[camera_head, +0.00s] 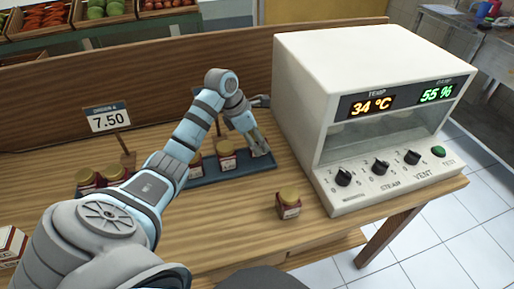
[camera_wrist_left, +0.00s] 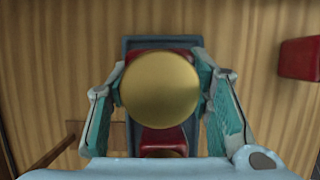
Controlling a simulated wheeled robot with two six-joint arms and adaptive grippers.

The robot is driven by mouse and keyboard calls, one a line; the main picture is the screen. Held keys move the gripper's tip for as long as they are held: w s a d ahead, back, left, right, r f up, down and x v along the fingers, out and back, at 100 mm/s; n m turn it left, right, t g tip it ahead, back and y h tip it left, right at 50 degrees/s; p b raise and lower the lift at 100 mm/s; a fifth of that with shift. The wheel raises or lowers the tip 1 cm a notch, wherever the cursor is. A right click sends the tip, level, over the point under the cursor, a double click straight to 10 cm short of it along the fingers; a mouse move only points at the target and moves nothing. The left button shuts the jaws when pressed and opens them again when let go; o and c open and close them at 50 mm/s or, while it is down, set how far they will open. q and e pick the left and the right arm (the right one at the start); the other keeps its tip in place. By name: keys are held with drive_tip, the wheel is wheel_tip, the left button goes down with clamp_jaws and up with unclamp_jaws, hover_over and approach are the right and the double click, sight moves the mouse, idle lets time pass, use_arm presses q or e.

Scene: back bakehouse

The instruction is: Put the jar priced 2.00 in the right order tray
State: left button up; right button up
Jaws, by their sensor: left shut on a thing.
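My left gripper (camera_head: 257,149) is over the right end of the dark blue order tray (camera_head: 240,171). In the left wrist view the gripper (camera_wrist_left: 160,95) is shut on a jar with a round gold lid (camera_wrist_left: 160,90), seen from above. In the head view I cannot clearly make out this jar at the fingers. Red jars with gold lids stand on the tray left of the fingers, one (camera_head: 226,156) and another (camera_head: 195,166) partly behind my arm. A single jar (camera_head: 288,206) stands on the bare table in front. Jar prices are too small to read. My right gripper is not in view.
A white steam oven (camera_head: 330,75) stands close right of the tray. An order sign (camera_head: 107,118) reading 7.50 stands at left, with more jars (camera_head: 90,182) near it. A second sign is mostly hidden by my arm. A wooden board runs behind.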

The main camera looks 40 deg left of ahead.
use_arm(q)
drive_tip(key=shift+s+f, duration=0.15)
drive_tip(key=shift+f, duration=0.55)
drive_tip(key=shift+s+f, duration=0.1)
drive_tip(key=shift+f, duration=0.55)
drive_tip(key=o, duration=1.3)
drive_tip(key=shift+d+f, duration=0.1)
drive_tip(key=shift+o, duration=0.2)
drive_tip(key=v, duration=1.2)
drive_tip(key=shift+p, duration=0.3)
